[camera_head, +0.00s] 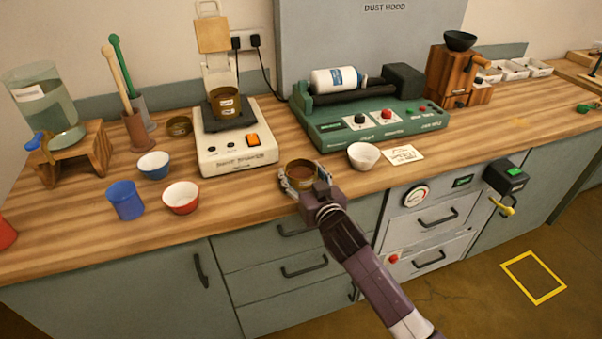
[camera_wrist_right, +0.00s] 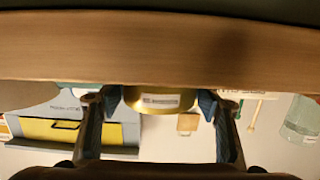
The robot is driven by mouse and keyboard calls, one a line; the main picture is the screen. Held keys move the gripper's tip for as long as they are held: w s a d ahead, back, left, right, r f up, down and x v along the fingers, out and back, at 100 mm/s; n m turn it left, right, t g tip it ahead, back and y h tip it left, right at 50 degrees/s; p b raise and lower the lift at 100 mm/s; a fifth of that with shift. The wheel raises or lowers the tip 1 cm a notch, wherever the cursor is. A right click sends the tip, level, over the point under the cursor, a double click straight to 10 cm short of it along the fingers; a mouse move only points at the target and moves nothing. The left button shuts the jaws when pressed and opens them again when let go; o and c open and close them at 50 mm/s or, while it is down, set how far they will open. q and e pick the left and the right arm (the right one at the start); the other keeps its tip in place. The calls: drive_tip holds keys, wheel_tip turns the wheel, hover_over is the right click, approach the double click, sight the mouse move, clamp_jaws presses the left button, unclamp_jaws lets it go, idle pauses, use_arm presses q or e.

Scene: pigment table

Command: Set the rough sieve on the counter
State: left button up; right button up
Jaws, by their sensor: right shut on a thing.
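My right gripper (camera_head: 301,179) is shut on a round brass sieve (camera_head: 303,172) with a dark brown inside. It holds the sieve level at the counter's (camera_head: 240,215) front edge, right of the shaker. In the right wrist view the sieve (camera_wrist_right: 159,98) sits between the two fingers (camera_wrist_right: 159,105), with a white label too small to read. Its lower rim lies against the wooden edge in that view; I cannot tell whether it touches the counter. Two more brass rings with labels (camera_head: 226,103) are stacked on the shaker (camera_head: 238,153). My left gripper is not in view.
A white bowl (camera_head: 363,156) and a card (camera_head: 403,155) lie right of the held sieve. A red bowl (camera_head: 181,198), blue bowl (camera_head: 153,165), blue cup (camera_head: 125,200) and small brown dish (camera_head: 179,126) stand left. A green roller machine (camera_head: 374,126) is behind. Bare wood lies between red bowl and sieve.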

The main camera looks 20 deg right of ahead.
drive_tip(key=shift+f, duration=0.15)
drive_tip(key=o, duration=1.2)
drive_tip(key=shift+s, duration=0.1)
drive_tip(key=s+r, duration=0.2)
drive_tip(key=s, duration=0.9)
drive_tip(key=shift+s+d, duration=0.2)
drive_tip(key=shift+s, duration=0.1)
